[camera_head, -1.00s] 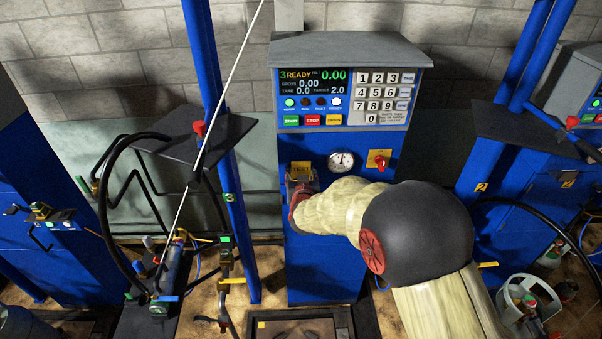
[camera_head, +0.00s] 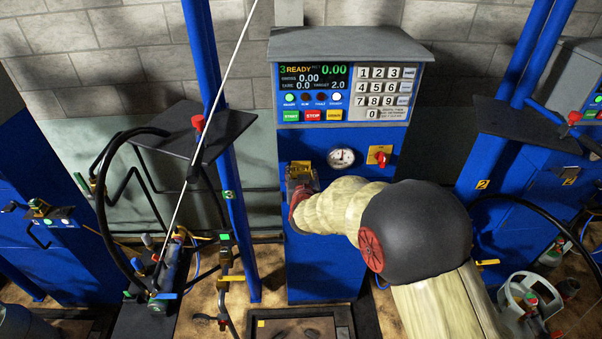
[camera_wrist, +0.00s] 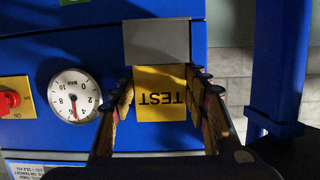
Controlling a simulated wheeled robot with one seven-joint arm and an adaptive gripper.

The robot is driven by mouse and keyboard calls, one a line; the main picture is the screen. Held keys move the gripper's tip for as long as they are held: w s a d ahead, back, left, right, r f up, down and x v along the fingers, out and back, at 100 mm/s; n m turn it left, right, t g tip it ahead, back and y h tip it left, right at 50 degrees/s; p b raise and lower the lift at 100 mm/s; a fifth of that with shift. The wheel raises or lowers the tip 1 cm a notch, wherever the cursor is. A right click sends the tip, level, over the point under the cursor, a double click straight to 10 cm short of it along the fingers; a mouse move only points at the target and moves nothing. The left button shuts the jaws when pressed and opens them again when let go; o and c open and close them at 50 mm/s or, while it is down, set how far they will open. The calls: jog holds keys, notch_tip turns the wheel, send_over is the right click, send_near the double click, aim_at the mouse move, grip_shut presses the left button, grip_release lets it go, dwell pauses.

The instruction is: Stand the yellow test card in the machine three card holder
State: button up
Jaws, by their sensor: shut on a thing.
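The yellow test card (camera_wrist: 160,105) sits between the two fingers of my gripper (camera_wrist: 161,82) in the wrist view, its word TEST upside down there. My gripper is shut on its side edges. The card's far edge meets the grey card holder (camera_wrist: 157,41) on the blue front of machine three (camera_head: 322,265). I cannot tell how deep the card is in the holder. In the head view my gripper (camera_head: 301,180) is at the machine's front, left of the gauge, and hides most of the holder. Only a little of the card shows there.
The round gauge (camera_head: 341,158) and the red knob (camera_head: 379,155) are right of my gripper on the same panel. The keypad and display panel (camera_head: 345,92) is above. A blue post (camera_head: 238,230) stands to the left. A scale platform (camera_head: 300,322) lies at the foot of the machine.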

jog(key=shift+f, duration=0.15)
jog(key=o, duration=1.2)
jog(key=shift+f, duration=0.15)
jog(key=shift+c, duration=0.2)
jog(key=v, duration=1.2)
